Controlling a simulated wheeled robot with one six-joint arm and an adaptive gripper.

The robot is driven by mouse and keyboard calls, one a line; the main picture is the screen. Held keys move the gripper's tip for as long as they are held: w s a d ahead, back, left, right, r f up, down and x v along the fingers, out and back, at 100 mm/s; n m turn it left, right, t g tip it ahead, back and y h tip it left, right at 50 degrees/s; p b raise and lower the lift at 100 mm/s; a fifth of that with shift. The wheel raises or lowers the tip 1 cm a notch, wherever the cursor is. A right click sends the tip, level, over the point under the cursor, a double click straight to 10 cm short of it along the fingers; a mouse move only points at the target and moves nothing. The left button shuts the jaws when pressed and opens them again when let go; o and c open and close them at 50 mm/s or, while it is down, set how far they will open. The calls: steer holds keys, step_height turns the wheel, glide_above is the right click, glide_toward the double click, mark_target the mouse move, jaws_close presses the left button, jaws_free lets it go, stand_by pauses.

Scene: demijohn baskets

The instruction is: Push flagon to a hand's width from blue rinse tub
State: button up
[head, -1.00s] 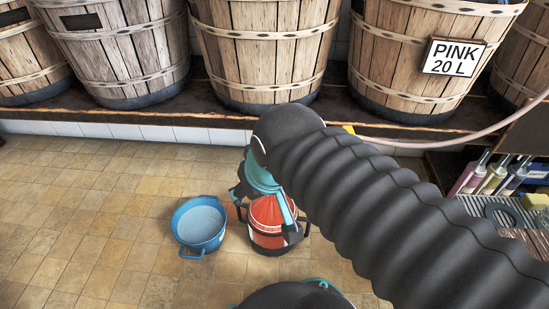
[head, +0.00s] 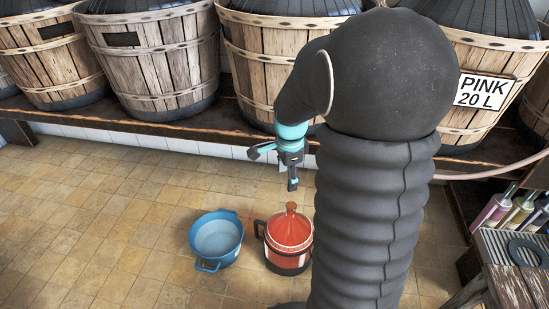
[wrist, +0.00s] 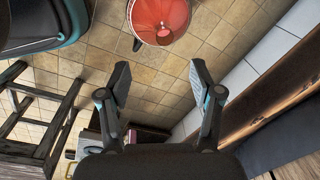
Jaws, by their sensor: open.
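The flagon (head: 288,238), red with a narrow neck and a dark handled holder around its lower part, stands upright on the tiled floor. The blue rinse tub (head: 216,238) stands just left of it, with a small gap between them. My gripper (head: 285,172) is open and empty, raised above and behind the flagon, apart from it. In the wrist view my two fingers (wrist: 160,82) are spread with bare floor between them, and the flagon (wrist: 160,18) shows beyond them at the top edge. The tub is not seen in the wrist view.
Wooden tubs (head: 155,55) stand on a low ledge (head: 150,124) along the back wall; one bears a PINK 20 L sign (head: 484,91). A rack with bottles (head: 495,212) and a wooden stand (head: 510,285) are at the right. The floor (head: 90,220) left of the rinse tub is clear.

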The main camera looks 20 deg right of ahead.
steer(key=w+d+f+m, duration=0.2)
steer(key=d+f+m, duration=0.1)
steer(key=f, duration=0.2)
steer(key=shift+m+g, duration=0.3)
steer(key=shift+g, duration=0.1)
steer(key=shift+f, duration=0.1)
step_height(320, 180, down, 14)
steer(key=shift+r+b, duration=0.2)
steer(key=shift+b, duration=0.7)
jaws_close()
